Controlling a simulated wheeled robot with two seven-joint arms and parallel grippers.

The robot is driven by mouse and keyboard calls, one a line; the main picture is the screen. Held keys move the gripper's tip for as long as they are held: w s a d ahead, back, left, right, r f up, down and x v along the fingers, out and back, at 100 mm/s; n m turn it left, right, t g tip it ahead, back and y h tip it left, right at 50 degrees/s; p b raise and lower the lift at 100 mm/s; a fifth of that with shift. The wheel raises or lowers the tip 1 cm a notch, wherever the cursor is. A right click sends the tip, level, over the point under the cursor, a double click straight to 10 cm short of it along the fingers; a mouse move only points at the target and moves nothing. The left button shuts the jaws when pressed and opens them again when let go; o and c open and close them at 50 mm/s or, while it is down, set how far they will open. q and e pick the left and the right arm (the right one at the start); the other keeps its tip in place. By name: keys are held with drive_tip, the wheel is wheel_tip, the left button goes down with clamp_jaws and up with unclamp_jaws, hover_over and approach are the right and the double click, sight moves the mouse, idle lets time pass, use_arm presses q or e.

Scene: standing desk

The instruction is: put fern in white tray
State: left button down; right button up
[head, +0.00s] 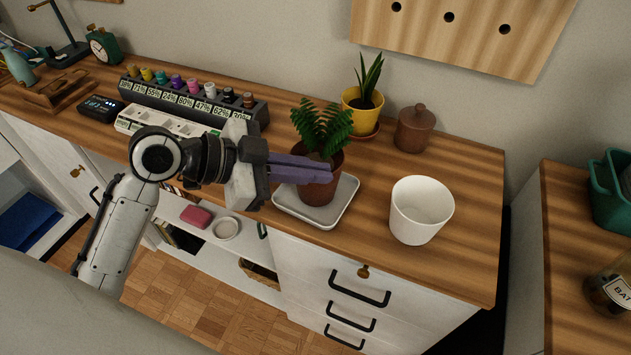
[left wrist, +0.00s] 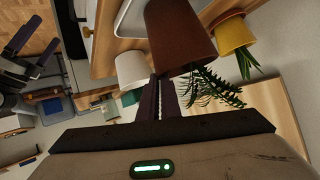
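The fern (head: 324,127) has green fronds in a brown pot that looks upright in the head view. The pot is over the white tray (head: 335,211), with its base within the tray's outline; I cannot tell whether it touches. My left gripper (head: 328,173) reaches in from the left at the pot's rim. Its purple fingers lie close together and look shut on the rim. In the left wrist view the pot (left wrist: 180,35) appears upside down, with its rim at the fingertips (left wrist: 161,80). My right gripper is not clearly in the head view.
A white cup (head: 421,211) stands right of the tray. A yellow pot with a spiky plant (head: 362,105) and a brown lidded jar (head: 414,130) stand behind. A rack of coloured bottles (head: 190,100) is at the left.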

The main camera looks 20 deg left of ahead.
use_arm(q)
drive_tip(key=shift+f, duration=0.3)
drive_tip(key=c, duration=2)
unclamp_jaws()
drive_tip(key=v, duration=1.2)
drive_tip(key=shift+r, duration=0.15)
